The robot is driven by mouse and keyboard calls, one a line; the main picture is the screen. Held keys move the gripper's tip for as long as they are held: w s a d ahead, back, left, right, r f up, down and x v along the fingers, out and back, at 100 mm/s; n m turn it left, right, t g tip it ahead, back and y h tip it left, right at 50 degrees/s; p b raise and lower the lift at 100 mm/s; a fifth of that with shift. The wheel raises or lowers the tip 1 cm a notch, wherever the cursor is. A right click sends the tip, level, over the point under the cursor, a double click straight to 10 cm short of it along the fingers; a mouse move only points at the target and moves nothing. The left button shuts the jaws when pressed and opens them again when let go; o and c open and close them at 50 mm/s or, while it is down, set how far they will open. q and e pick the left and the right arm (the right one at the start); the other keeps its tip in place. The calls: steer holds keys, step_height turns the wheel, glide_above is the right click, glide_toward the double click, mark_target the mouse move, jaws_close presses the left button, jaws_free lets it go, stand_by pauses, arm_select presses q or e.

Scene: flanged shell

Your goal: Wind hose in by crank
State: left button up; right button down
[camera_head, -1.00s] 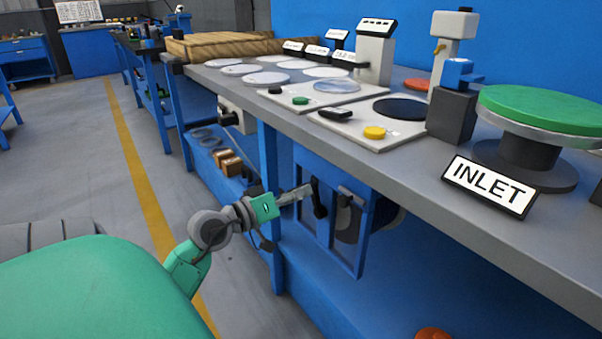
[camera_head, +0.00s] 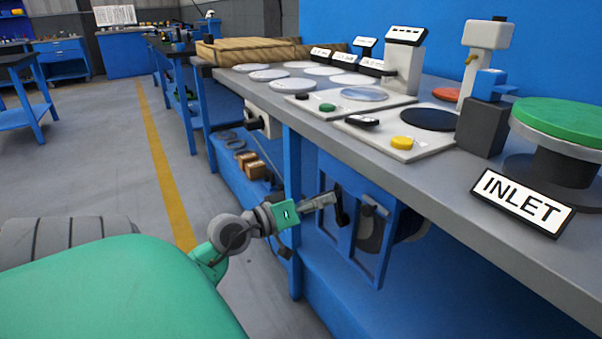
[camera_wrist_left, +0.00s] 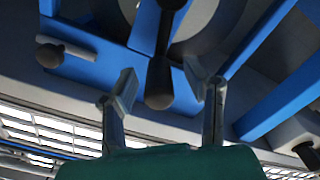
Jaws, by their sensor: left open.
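A dark crank (camera_head: 341,207) hangs at the front of a blue frame (camera_head: 383,258) under the workbench. Behind the frame is a dark round part (camera_head: 412,225), probably the reel; I cannot make out a hose. My left gripper (camera_head: 332,200) is open beside the crank in the head view. In the left wrist view, the crank (camera_wrist_left: 160,50) points down and its dark rounded knob lies between the spread fingers of my left gripper (camera_wrist_left: 170,84). The fingers show gaps on both sides of the knob. My right gripper is not in view.
The grey workbench (camera_head: 455,185) overhangs the frame. On it are an INLET sign (camera_head: 522,203), a green-topped round stand (camera_head: 560,122) and button panels (camera_head: 400,140). A blue bench leg (camera_head: 291,200) stands left of the frame. Open floor (camera_head: 110,170) lies to the left.

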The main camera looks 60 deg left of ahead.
arm_select(q)
steer(key=s, duration=1.1)
steer(key=shift+a, duration=0.45)
steer(key=shift+s, duration=0.15)
stand_by(0.3)
